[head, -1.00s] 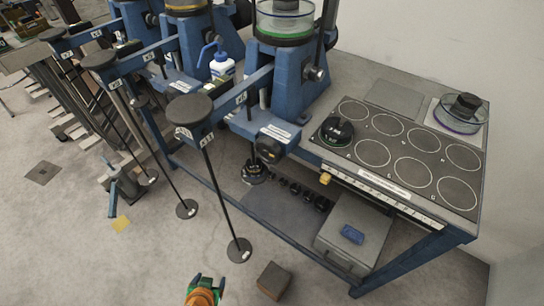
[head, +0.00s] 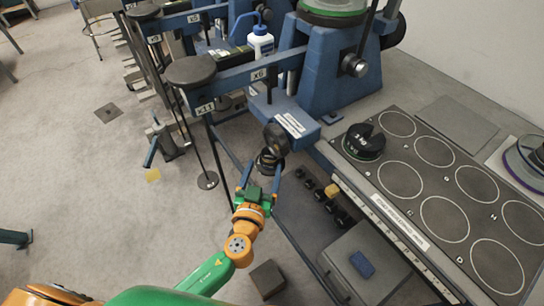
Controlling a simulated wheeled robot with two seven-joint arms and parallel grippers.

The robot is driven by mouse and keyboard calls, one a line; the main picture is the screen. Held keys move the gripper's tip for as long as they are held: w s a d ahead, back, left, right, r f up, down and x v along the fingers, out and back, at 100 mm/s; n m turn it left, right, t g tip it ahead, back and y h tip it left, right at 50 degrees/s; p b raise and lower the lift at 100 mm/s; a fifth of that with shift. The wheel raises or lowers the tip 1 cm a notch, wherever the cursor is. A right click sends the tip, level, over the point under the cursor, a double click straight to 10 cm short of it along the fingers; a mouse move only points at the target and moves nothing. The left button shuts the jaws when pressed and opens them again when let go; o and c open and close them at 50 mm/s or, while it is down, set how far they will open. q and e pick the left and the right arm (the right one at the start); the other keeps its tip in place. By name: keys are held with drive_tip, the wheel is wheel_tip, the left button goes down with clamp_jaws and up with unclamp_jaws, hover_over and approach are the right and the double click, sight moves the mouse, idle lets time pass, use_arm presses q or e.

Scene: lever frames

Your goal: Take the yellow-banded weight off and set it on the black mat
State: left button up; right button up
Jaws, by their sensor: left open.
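The black mat (head: 406,185) with white circles lies on the bench at the right. A black slotted weight (head: 364,143) marked 1 kg, with a green edge, stands at its left edge. A small stack of dark weights (head: 268,161) hangs low by the front of the blue lever frame, below a black knob. I cannot make out a yellow band on it. My left gripper (head: 260,178) is open, with its fingers either side of the space just below this stack; I cannot tell whether they touch it. My right gripper is not in view.
Several small black weights (head: 331,207) and a yellow block (head: 332,190) are by the bench's front. A grey case (head: 370,262) with a blue item and a brown block (head: 267,278) are lower down. A round-topped lever arm (head: 191,71) projects left. Several mat circles are empty.

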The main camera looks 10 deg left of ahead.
sight(268, 161)
use_arm(q)
drive_tip(key=w+f+b, duration=0.1)
drive_tip(key=w, duration=0.1)
drive_tip(key=w+f+b, duration=0.1)
drive_tip(key=w+b, duration=0.1)
drive_tip(key=w+f+b, duration=0.1)
drive_tip(key=w+f, duration=0.1)
drive_tip(key=w, duration=0.1)
drive_tip(key=shift+w+a+b, duration=0.1)
drive_tip(key=shift+w+b, duration=0.4)
drive_tip(key=shift+w, duration=0.2)
drive_tip(key=shift+r, duration=0.1)
drive_tip(key=c, duration=1.1)
drive_tip(key=shift+c, duration=0.2)
drive_tip(key=shift+r, duration=0.35)
